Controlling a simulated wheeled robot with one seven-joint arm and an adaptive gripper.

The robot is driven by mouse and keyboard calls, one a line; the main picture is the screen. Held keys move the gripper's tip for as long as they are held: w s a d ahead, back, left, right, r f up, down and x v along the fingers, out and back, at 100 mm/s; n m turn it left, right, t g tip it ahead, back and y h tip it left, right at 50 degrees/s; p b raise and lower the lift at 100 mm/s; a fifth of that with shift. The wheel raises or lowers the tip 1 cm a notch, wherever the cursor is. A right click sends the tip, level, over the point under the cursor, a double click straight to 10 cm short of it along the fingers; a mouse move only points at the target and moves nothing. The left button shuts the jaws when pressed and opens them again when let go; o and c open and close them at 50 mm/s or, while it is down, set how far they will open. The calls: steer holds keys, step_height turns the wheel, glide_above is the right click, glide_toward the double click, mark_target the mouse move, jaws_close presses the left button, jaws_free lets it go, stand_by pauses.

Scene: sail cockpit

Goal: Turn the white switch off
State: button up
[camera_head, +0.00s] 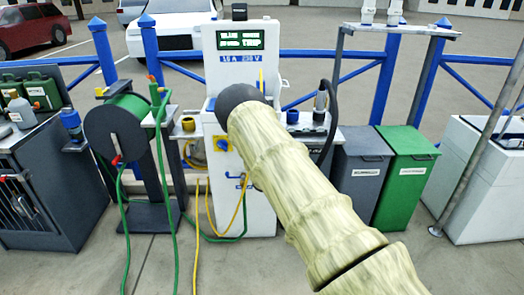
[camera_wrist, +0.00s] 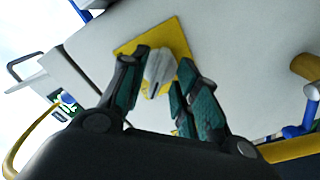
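The white switch (camera_wrist: 160,70) is a rotary knob with a dark line on it. It sits on a square yellow plate (camera_wrist: 178,38) on a pale panel in the wrist view. My gripper (camera_wrist: 161,65) has its two dark green-padded fingers apart, one on each side of the knob. The left fingertip is very close to the knob; I cannot tell whether it touches. In the head view my arm covers part of the white pedestal (camera_head: 262,215), and my gripper and the white switch are not visible there.
A blue switch on a yellow plate (camera_head: 221,144) is on the pedestal, below its display (camera_head: 254,40). A green hose reel (camera_head: 126,118) stands left, with hoses hanging to the floor. Grey (camera_head: 360,180) and green (camera_head: 405,180) bins stand right. A blue lever (camera_wrist: 300,130) shows right in the wrist view.

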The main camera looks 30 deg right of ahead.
steer(key=shift+a+r, duration=0.15)
steer(key=v, duration=1.2)
stand_by(0.4)
